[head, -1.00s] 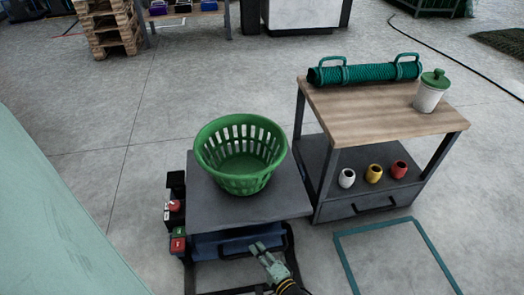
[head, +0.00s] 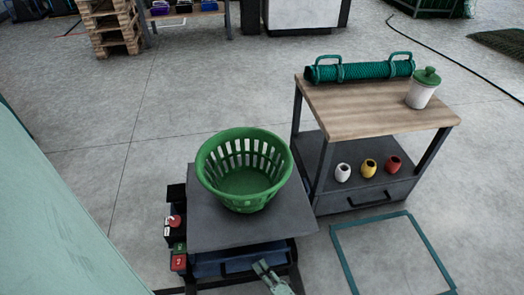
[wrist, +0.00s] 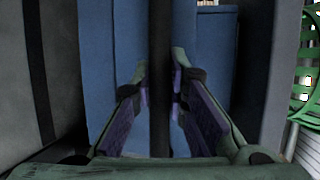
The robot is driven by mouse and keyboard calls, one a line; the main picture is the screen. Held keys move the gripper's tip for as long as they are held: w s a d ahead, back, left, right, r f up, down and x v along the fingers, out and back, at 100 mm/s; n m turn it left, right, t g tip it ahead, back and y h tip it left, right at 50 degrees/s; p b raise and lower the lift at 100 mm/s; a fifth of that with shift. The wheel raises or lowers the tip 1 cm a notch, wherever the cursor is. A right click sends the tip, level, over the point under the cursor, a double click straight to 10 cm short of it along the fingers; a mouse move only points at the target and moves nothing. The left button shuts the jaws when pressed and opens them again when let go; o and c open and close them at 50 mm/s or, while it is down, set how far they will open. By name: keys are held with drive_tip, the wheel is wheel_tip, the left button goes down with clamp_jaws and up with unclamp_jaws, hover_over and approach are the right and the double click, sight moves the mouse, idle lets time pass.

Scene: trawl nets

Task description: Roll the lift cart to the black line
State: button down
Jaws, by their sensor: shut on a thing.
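The lift cart has a dark grey top (head: 222,228), a blue body and a black handle bar (head: 228,266) on its near side. A green slatted basket (head: 244,170) stands upright on the top. My gripper (head: 262,268) is at the handle, at the bottom of the head view. In the wrist view my gripper (wrist: 160,82) is shut on the black bar (wrist: 160,45), which runs between its purple-padded fingers in front of the blue body (wrist: 105,60). I cannot make out a black floor line for certain; the cart's underside and near floor are mostly hidden.
A teal floor outline (head: 340,262) lies right of the cart. Open floor (head: 90,180) is at left; pallets (head: 110,30) are farther back.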

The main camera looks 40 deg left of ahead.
drive_tip(key=c, duration=1.6)
unclamp_jaws()
drive_tip(key=shift+o, duration=0.2)
drive_tip(key=v, duration=0.7)
drive_tip(key=shift+d, duration=0.25)
drive_tip(key=shift+r, duration=0.1)
